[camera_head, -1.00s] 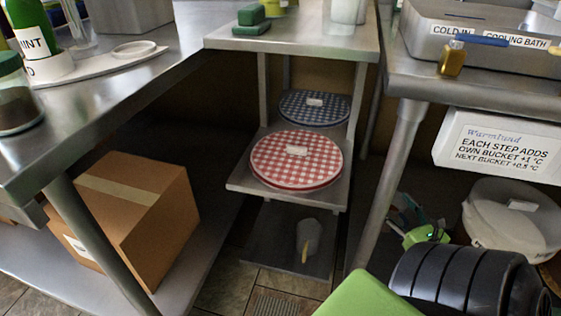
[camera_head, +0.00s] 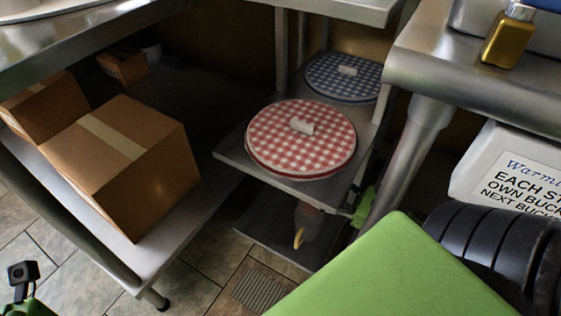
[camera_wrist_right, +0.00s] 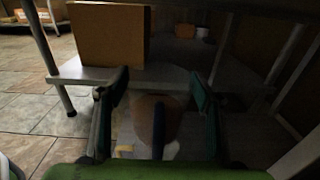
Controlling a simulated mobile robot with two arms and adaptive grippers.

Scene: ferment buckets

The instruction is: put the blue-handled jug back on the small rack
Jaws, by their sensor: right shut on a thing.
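My right gripper (camera_wrist_right: 160,100) is shut on the blue-handled jug (camera_wrist_right: 146,106). The dark blue handle (camera_wrist_right: 158,130) stands upright between the fingers in the right wrist view. In the head view the small rack (camera_head: 232,152) stands between two steel tables. A pale jug with a yellow handle (camera_head: 298,238) stands on its lowest shelf. A green part of my right gripper (camera_head: 364,206) shows at the right of the rack, below its middle shelf. My arm and that shelf hide most of the gripper and its jug there. Part of my left gripper (camera_head: 22,278) shows at the bottom left; its fingers are not clear.
A table leg (camera_head: 405,160) stands close to my right arm. Cardboard boxes (camera_head: 120,170) sit at left. Floor in front of the rack is open.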

